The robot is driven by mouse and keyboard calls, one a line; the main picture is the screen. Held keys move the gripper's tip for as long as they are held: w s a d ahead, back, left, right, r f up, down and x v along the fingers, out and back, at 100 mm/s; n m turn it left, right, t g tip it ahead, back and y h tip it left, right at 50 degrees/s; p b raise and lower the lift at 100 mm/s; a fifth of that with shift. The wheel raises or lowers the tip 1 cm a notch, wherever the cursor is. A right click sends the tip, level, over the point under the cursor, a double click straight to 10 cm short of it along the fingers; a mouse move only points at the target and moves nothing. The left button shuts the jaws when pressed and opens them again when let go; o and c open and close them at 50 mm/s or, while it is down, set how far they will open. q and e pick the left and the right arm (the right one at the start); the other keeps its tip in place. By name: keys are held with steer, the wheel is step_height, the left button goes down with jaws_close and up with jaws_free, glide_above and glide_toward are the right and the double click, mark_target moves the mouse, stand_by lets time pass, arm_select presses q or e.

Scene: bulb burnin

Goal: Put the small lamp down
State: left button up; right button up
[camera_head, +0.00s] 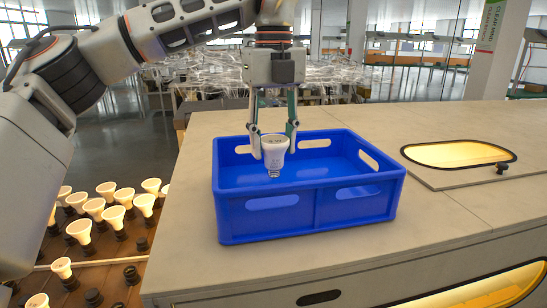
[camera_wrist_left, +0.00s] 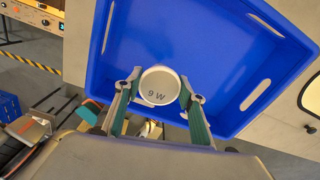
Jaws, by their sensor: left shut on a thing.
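The small lamp (camera_head: 274,152) is a white bulb with its wide face up and its screw base down. My left gripper (camera_head: 274,145) is shut on the lamp, over the blue crate (camera_head: 262,222). In the left wrist view the lamp's round face (camera_wrist_left: 160,86) reads "9 W" and sits between the fingers of the gripper (camera_wrist_left: 158,92). The crate floor (camera_wrist_left: 205,45) around it looks bare. Whether the lamp's base touches the crate floor cannot be told. My right gripper is in neither view.
The crate stands on a beige bench top (camera_head: 190,190). To its right is a lit oval window (camera_head: 458,153) with a small dark knob (camera_head: 502,168). At lower left, several lit lamps (camera_head: 80,230) stand in sockets on a brown rack.

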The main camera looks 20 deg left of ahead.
mark_target(273, 157)
arm_select(q)
step_height(273, 157, down, 4)
steer(key=shift+r, duration=0.2)
steer(key=o, duration=1.1)
steer(key=shift+f, duration=0.1)
step_height(273, 157, up, 12)
steer(key=shift+r, duration=0.15)
